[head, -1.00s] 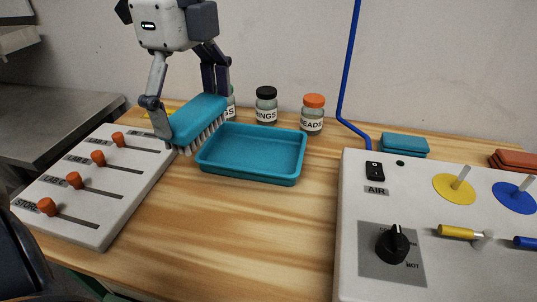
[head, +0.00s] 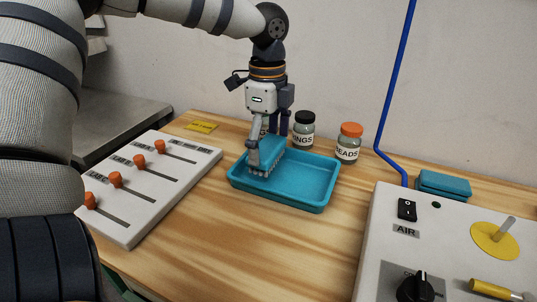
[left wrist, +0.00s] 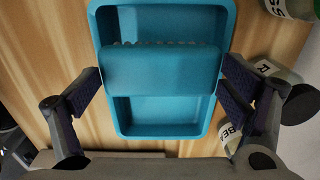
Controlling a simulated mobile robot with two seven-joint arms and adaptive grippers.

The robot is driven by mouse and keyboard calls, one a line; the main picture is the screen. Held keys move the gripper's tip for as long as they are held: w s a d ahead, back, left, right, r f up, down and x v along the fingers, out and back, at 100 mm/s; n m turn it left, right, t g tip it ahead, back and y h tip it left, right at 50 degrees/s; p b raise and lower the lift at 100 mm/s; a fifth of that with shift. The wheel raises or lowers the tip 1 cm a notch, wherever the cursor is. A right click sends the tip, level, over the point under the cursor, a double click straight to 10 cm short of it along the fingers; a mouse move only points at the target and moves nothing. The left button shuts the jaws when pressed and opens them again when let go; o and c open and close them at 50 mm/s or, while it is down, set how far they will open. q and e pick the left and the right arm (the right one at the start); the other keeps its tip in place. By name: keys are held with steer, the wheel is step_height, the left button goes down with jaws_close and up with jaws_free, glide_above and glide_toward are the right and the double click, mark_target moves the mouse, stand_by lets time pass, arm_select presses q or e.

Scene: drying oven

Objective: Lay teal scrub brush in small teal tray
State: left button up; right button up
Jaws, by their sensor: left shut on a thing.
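The teal scrub brush (head: 271,157) has a block-shaped back and pale bristles facing down. My left gripper (head: 268,150) is shut on it, with one finger at each end. In the left wrist view the brush (left wrist: 160,70) lies across the teal tray (left wrist: 160,122), between the fingers of the gripper (left wrist: 165,85). In the head view the brush is over the left part of the small teal tray (head: 315,187), low and within its outline. I cannot tell whether the bristles touch the tray floor. My right gripper is out of view.
A white slider panel (head: 160,190) with orange knobs stands left of the tray. Jars with black (head: 304,130) and orange (head: 348,143) lids stand behind it. A white control box (head: 390,235) and a teal block (head: 443,185) are at the right. Bare wood lies in front.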

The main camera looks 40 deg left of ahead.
mark_target(268, 146)
arm_select(q)
steer(key=shift+w+f, duration=0.15)
steer(key=shift+f, duration=1.5)
steer(key=shift+f, duration=0.1)
steer(key=o, duration=1)
steer(key=shift+f, duration=0.1)
steer(key=shift+o, duration=0.2)
step_height(268, 146, up, 12)
steer(key=shift+r, duration=0.25)
steer(key=shift+f, duration=0.1)
